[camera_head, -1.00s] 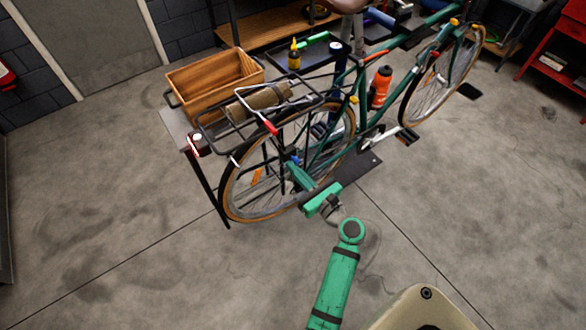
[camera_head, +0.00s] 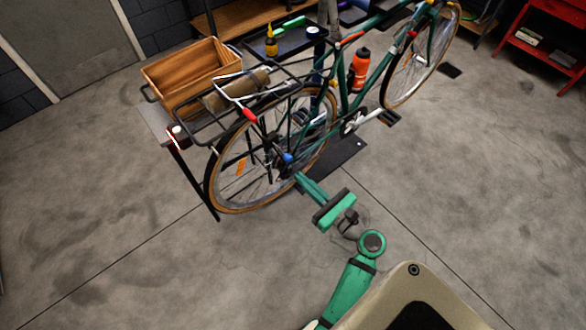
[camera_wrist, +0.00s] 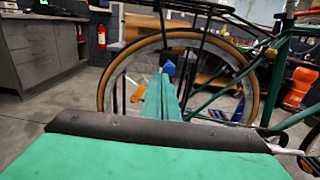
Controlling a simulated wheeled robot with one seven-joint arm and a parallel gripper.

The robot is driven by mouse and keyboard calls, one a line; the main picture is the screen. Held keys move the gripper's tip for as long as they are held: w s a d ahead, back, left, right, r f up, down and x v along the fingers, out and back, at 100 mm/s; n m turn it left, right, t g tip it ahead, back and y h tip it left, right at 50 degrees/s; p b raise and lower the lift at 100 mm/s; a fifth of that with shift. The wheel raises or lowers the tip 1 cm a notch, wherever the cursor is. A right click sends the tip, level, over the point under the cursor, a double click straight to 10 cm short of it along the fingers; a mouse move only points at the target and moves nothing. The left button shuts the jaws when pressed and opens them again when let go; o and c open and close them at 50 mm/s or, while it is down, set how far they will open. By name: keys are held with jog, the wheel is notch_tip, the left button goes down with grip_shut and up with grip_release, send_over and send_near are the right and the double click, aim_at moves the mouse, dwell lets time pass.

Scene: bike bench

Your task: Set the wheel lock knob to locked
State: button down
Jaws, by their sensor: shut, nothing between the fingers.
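A green city bike (camera_head: 345,90) stands with its rear wheel (camera_head: 215,190) towards me. A small blue part, seemingly the wheel lock knob (camera_head: 287,158), sits at the rear hub. It also shows in the wrist view (camera_wrist: 169,68), just beyond my fingertips. I cannot read its setting. My green gripper (camera_head: 299,178) is shut and empty, just below and to the right of the blue part in the head view. In the wrist view the closed fingers (camera_wrist: 163,82) point at the hub; a small gap seems to remain, but contact is hard to judge.
A rear rack with a rolled brown bag (camera_head: 235,90) and a wooden crate (camera_head: 190,68) are above the wheel. An orange bottle (camera_head: 360,70) is on the frame. An orange reflector (camera_head: 240,166) sits among the spokes. The floor in front (camera_head: 120,240) is clear.

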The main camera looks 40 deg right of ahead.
jog(key=s+a+f+n+g+h, duration=0.1)
jog(key=s+a+f+n+g, duration=0.2)
jog(key=a+f+n, duration=0.55)
jog(key=s+a+f+n+g+h, duration=0.2)
jog(key=s+a+f+n+g, duration=0.3)
jog(key=a, duration=0.6)
jog(key=s+a+r+n+t+y, duration=0.1)
jog(key=s+a+r+n, duration=0.4)
jog(key=n, duration=0.6)
jog(key=s+a+r+n+t+y, duration=0.1)
jog(key=s+a+r+n+t, duration=0.3)
jog(key=r+n, duration=0.5)
jog(key=s+a+n, duration=0.2)
jog(key=a, duration=0.1)
jog(key=shift+a+r+y, duration=0.15)
jog(key=shift+r+y, duration=0.15)
jog(key=shift+r, duration=0.1)
